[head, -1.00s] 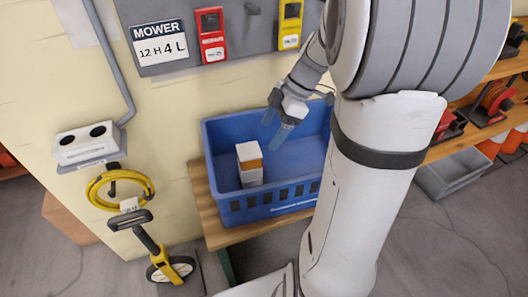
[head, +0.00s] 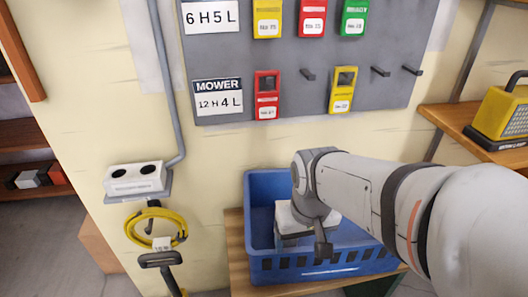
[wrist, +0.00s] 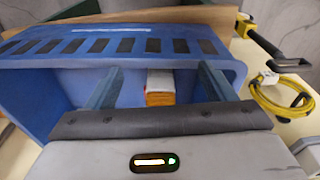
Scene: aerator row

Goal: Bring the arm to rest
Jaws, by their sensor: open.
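In the wrist view, my gripper (wrist: 158,82) is open, with its two fingers spread apart and nothing held between them. An orange and white box (wrist: 159,92) shows in the gap beyond the fingers, inside the blue crate (wrist: 28,100). In the head view, the blue crate (head: 262,206) stands on a wooden bench against the wall. My arm reaches in from the right, and its wrist is over the crate. My fingertips are hidden there, and I cannot make out the box clearly behind the wrist.
A grey board (head: 390,92) with coloured tags and hooks hangs above the crate. A yellow hose coil (head: 181,222) hangs on the wall at left, below a white socket box (head: 136,180). A shelf with a yellow lamp (head: 505,115) is at right.

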